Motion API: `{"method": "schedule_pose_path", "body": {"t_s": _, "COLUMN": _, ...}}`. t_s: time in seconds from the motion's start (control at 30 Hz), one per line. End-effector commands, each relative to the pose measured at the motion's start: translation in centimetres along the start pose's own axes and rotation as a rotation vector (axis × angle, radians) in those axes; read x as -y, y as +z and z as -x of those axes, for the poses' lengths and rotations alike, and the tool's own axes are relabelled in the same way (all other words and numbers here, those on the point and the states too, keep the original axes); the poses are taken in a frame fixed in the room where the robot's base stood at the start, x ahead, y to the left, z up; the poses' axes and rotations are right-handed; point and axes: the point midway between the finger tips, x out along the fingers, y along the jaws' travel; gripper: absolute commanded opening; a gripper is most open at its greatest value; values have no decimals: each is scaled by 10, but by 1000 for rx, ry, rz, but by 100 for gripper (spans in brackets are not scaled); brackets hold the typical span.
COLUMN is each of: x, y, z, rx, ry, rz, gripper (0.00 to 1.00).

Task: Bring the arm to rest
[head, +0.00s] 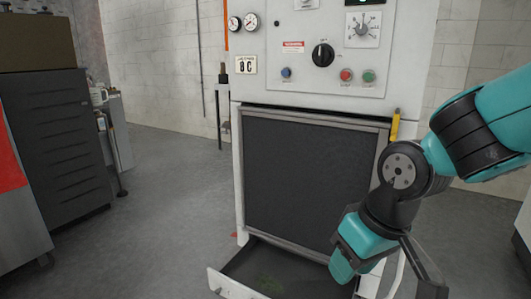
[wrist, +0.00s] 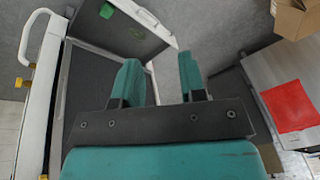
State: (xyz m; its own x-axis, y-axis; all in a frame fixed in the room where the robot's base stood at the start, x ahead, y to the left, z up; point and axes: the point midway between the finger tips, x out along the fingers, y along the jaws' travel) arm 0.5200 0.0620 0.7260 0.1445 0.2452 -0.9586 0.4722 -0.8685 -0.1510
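My arm reaches in from the right in the head view, bent downward in front of the ozone washer's lower right side. My gripper (head: 343,270) hangs low beside the pulled-out tray at the washer's foot. The washer (head: 315,85) is a white cabinet with a dark front panel (head: 305,180). Whether the fingers touch the washer cannot be told.
The tray (head: 222,284) juts out at the washer's foot; it also shows in the wrist view (wrist: 168,28), with a greenish patch inside. A dark drawer cabinet (head: 55,140) stands at left. Grey floor (head: 150,200) lies open between. A cardboard box (wrist: 297,18) shows in the wrist view.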

Motion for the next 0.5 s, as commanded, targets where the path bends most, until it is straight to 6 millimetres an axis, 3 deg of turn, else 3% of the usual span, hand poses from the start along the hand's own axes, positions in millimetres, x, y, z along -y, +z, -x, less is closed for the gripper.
{"method": "schedule_pose_path", "body": {"t_s": 0.1, "x": 16, "y": 38, "z": 29, "rx": 19, "ry": -70, "rz": 30, "gripper": 38}}
{"method": "schedule_pose_path", "body": {"t_s": 0.33, "x": 47, "y": 102, "z": 61, "rx": 57, "ry": -170, "rz": 109, "gripper": 38}}
{"method": "schedule_pose_path", "body": {"t_s": 0.5, "x": 56, "y": 92, "z": 105, "rx": 65, "ry": -175, "rz": 113, "gripper": 38}}
